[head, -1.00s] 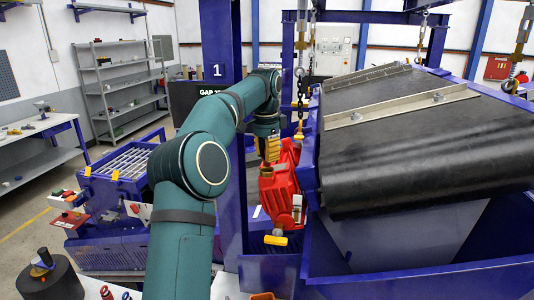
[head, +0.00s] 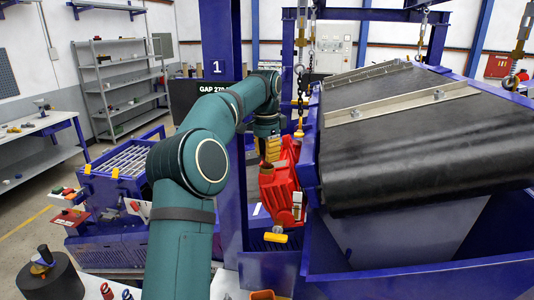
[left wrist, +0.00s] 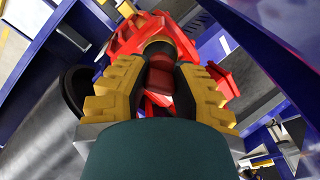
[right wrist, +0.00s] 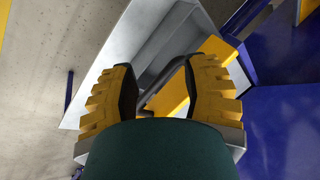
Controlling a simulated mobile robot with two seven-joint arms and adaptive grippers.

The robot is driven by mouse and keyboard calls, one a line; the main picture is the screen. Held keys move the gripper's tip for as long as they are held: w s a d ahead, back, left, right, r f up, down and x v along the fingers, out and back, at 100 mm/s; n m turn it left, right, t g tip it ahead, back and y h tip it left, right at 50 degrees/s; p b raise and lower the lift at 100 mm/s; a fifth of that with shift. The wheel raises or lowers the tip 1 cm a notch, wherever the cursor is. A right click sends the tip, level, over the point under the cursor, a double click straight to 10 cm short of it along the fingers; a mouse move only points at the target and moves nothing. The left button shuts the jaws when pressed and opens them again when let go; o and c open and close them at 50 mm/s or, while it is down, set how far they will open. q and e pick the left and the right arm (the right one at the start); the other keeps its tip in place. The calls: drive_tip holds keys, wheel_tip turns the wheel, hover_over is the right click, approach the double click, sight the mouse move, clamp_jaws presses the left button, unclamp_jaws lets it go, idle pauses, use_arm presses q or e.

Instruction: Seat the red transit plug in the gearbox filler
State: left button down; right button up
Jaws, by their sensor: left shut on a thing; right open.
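My left gripper (head: 271,149) is above the upper part of the red gearbox (head: 281,190). In the left wrist view its yellow fingers (left wrist: 160,88) are shut on the red plug (left wrist: 158,82), a small darker red piece. A dark round collar (left wrist: 158,50) shows just beyond the plug, against the red gearbox (left wrist: 135,34). I cannot tell whether the plug is inside this collar or only in front of it. My right gripper (right wrist: 165,78) is open and empty in the right wrist view.
A black belt conveyor (head: 430,140) stands right of the gearbox, and a blue post (head: 222,130) stands left of it. Chains (head: 300,85) hang close behind my left gripper. A yellow bar (right wrist: 180,95) lies beyond my right gripper's fingers, near blue framework (right wrist: 285,110).

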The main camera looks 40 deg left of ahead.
use_arm(q)
drive_tip(key=shift+f+b, duration=0.45)
drive_tip(key=shift+f, duration=0.3)
drive_tip(key=c, duration=0.8)
unclamp_jaws()
drive_tip(key=shift+s+r, duration=0.1)
drive_tip(key=shift+r, duration=3.65)
drive_tip(key=shift+s, duration=0.1)
